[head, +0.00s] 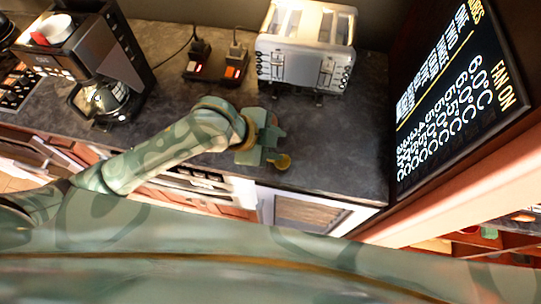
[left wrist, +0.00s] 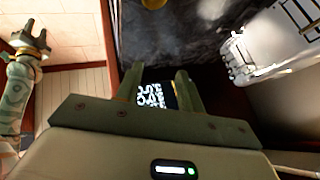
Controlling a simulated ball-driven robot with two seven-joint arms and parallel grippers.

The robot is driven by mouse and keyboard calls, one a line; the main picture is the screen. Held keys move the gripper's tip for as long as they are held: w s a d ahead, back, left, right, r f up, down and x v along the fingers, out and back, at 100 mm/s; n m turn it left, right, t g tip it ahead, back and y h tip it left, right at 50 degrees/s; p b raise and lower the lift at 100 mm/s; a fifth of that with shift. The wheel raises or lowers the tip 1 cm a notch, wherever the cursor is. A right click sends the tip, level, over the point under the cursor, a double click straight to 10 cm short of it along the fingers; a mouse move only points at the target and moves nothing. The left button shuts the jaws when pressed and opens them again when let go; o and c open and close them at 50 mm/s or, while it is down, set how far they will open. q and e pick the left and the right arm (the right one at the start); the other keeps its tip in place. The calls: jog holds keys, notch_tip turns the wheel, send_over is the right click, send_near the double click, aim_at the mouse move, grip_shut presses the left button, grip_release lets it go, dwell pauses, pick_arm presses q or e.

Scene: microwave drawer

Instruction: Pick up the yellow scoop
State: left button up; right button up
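The yellow scoop (head: 283,162) lies on the dark countertop near its front edge, just beside my left gripper in the head view. A small part of a yellow thing, likely the scoop (left wrist: 153,3), shows at the top edge of the left wrist view.
A silver toaster (head: 306,45) stands behind my left gripper. A power strip with plugs (head: 216,68) and a coffee maker (head: 95,60) stand further left. A dark screen with white text (head: 455,95) rises at the right. The counter (head: 340,140) right of the scoop is clear.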

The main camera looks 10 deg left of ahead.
pick_arm(q)
jog(key=w+a+f+g+y, duration=0.1)
jog(key=w+a+g, duration=0.1)
jog(key=a, duration=0.4)
jog(key=w+a+g+y, duration=0.1)
jog(key=w+a+g, duration=0.2)
jog(key=a, duration=0.4)
jog(key=x, duration=0.7)
jog(key=b+x, duration=0.1)
jog(key=x, duration=0.2)
jog(key=shift+s+d+f, duration=0.15)
jog(key=shift+d+f, duration=0.05)
jog(key=shift+d, duration=0.3)
jog(key=x, duration=0.5)
jog(key=shift+w+d+f, duration=0.1)
jog(key=shift+w+d, duration=0.05)
jog(key=shift+w, duration=0.2)
grip_shut()
